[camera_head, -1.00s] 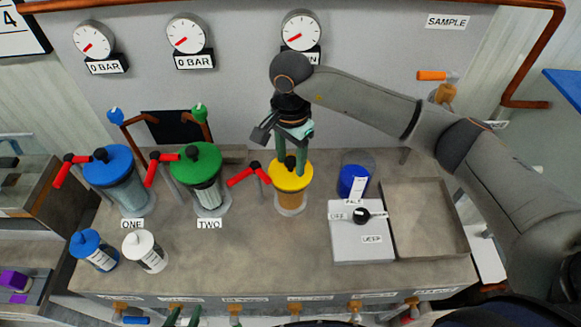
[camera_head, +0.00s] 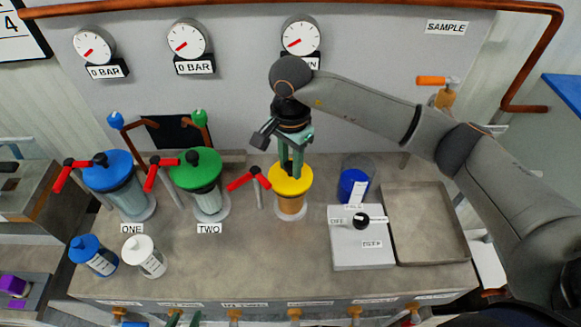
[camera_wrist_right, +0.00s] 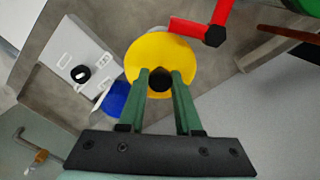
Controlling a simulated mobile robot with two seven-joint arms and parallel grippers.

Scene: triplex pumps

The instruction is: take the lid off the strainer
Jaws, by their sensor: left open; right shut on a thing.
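The strainer (camera_head: 291,205) is an amber-coloured cup standing on the bench, with a round yellow lid (camera_head: 277,187) on top. The lid sits on the strainer with no visible gap. My right gripper (camera_head: 291,174) comes down from above and is shut on the lid's black knob. In the right wrist view the knob (camera_wrist_right: 160,80) is between the green fingertips, over the yellow disc. My left gripper (camera_head: 185,318) is open at the bottom edge of the head view, with only its green fingertips showing, away from the strainer.
A red-handled valve (camera_head: 248,178) stands close left of the strainer. Blue-lidded (camera_head: 122,185) and green-lidded (camera_head: 207,195) vessels are further left. A blue cup (camera_head: 352,185), a switch box (camera_head: 358,250) and an open tray (camera_head: 428,215) are right. Bench in front of the strainer is clear.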

